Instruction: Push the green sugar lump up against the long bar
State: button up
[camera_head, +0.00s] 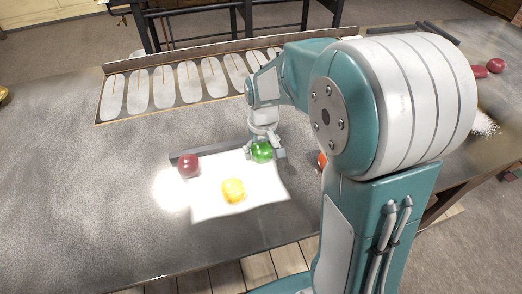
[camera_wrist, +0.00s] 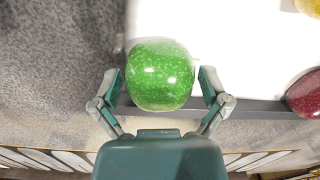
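The green sugar lump (camera_head: 262,152) is a shiny, speckled round lump by the back right of the white sheet. In the wrist view the green lump (camera_wrist: 160,73) sits between the two fingers of my gripper (camera_wrist: 160,80), which are spread with a thin gap each side. In the head view my gripper (camera_head: 264,148) is low over it. The long bar (camera_head: 205,152) is dark and runs along the sheet's back edge. In the wrist view the bar (camera_wrist: 258,107) passes by the lump's lower side, partly hidden by it; I cannot tell whether they touch.
A dark red lump (camera_head: 188,166) lies near the bar's left end. A yellow lump (camera_head: 233,190) lies on the white sheet (camera_head: 265,192). An orange-red lump (camera_head: 321,159) shows beside my arm. A slotted rack (camera_head: 165,88) stands behind. The table's left side is clear.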

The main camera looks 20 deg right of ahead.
aim_at(263, 147)
jog(key=shift+r, duration=0.1)
jog(key=shift+s+r, duration=0.15)
jog(key=shift+r, duration=3.75)
jog(key=shift+s+d, duration=0.1)
jog(key=shift+s, duration=0.05)
